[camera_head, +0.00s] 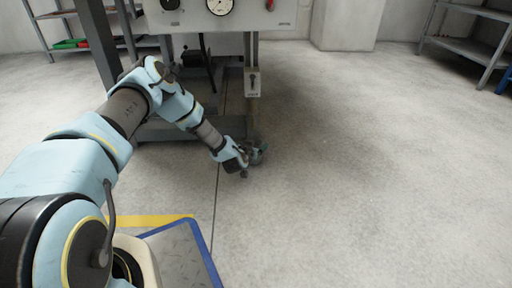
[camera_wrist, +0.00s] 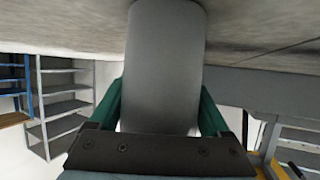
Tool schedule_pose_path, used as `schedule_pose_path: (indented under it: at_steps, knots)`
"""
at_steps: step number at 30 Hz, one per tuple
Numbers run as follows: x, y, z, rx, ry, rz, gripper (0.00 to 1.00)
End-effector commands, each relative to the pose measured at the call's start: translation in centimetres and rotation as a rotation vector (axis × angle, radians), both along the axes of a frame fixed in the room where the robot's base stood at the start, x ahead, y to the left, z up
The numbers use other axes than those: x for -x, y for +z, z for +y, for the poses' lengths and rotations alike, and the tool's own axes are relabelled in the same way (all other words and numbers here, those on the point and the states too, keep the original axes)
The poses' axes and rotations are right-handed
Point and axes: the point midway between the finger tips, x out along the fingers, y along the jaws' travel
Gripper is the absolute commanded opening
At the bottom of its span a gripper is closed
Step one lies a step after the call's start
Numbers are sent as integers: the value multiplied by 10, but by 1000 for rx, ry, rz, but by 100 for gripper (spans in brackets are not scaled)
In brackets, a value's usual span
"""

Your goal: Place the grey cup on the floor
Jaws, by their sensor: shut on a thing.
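The grey cup (camera_wrist: 165,65) fills the middle of the wrist view, a plain smooth grey body between the two green fingers of my gripper. My gripper (camera_head: 259,152) is shut on the cup. In the head view my arm reaches down and forward, with the gripper low near the floor (camera_head: 350,190), just in front of the machine bench. The cup is too small and covered there to make out clearly. In the wrist view the floor lies along the top, close to the cup's far end. I cannot tell whether the cup touches it.
The machine bench (camera_head: 185,22) with a gauge and its leg stands right behind my gripper. Metal shelves (camera_head: 470,45) stand at the back right. A pillar (camera_head: 345,25) is at the back. The floor to the right of my gripper is clear.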

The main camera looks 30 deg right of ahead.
Motion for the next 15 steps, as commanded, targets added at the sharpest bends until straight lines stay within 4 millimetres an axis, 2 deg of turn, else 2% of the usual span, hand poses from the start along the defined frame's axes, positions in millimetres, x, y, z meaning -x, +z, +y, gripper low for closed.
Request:
schedule_pose_path:
  at_steps: [4, 5, 9, 15]
  knots:
    - [0, -4, 0, 0, 0, 0, 26]
    - [0, -3, 0, 0, 0, 0, 84]
    - [0, -3, 0, 0, 0, 0, 100]
    - [0, -3, 0, 0, 0, 0, 100]
